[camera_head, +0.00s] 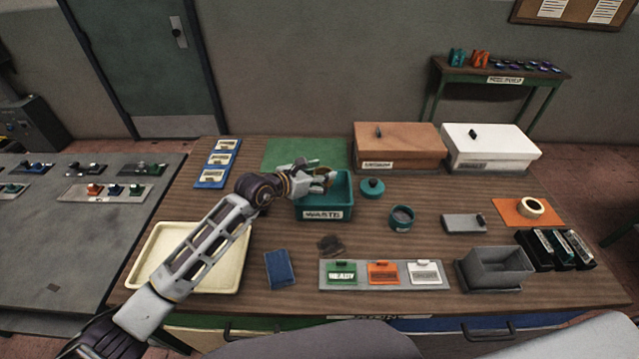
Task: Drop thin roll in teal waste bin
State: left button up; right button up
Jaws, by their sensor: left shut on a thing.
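The teal waste bin (324,214), with a "WASTE" label on its front, stands on the table left of centre. My left gripper (322,180) is over the bin's opening at its left rear. It is shut on a small tan thing, which I take to be the thin roll (328,178); the fingers hide most of it. I cannot tell exactly how high it is above the bin's floor. My right gripper is not in view.
A cream tray (158,262) lies beneath my left arm. A teal round lid (372,187) and round tin (402,217) stand right of the bin. A thicker tape roll (531,207) lies on an orange mat (507,216). Brown (398,148) and white boxes (489,149) stand behind.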

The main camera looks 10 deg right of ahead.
pick_arm(q)
jog(key=shift+f, duration=0.1)
notch_tip(320, 180, down, 4)
jog(key=shift+r, duration=0.2)
dwell(0.3)
jog(key=shift+s+f, duration=0.1)
jog(key=shift+f, duration=0.55)
